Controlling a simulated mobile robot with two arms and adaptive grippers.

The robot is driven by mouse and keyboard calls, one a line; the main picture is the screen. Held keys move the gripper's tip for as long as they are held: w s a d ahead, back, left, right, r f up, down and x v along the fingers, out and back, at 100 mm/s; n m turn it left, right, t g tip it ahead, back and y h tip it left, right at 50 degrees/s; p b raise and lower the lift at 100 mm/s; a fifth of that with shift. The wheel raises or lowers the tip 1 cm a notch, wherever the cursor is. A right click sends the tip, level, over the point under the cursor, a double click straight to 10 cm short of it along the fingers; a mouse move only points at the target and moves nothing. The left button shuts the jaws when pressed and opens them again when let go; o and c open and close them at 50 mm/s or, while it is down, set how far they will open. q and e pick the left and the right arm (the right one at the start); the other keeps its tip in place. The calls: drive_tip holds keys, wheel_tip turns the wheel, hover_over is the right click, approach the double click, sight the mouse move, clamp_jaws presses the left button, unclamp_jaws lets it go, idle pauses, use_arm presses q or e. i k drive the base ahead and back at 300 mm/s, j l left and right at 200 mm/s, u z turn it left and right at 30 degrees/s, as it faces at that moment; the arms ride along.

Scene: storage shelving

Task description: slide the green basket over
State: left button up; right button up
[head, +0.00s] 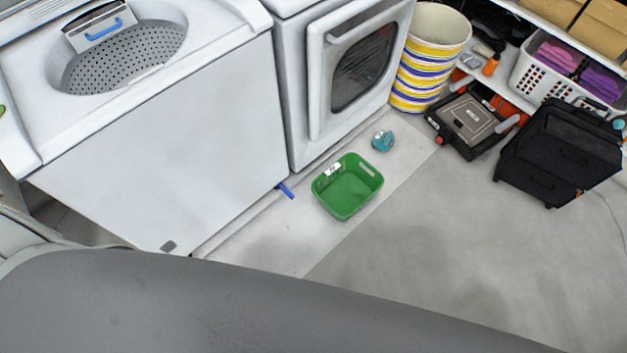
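Neither of my grippers shows in the head view. A large grey surface fills the bottom of the picture and hides the floor there.
A washing machine (160,150) and a dryer (345,65) stand behind and left. A small teal object (383,141) lies just beyond the basket. A striped bin (430,60), a black case (470,122) and a black suitcase (560,155) stand right. Floor right of the basket is clear.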

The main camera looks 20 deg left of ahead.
sight(347, 191)
drive_tip(key=i+l+u, duration=0.3)
drive_tip(key=l, duration=0.3)
drive_tip(key=i+l+u, duration=0.3)
drive_tip(key=l, duration=0.35)
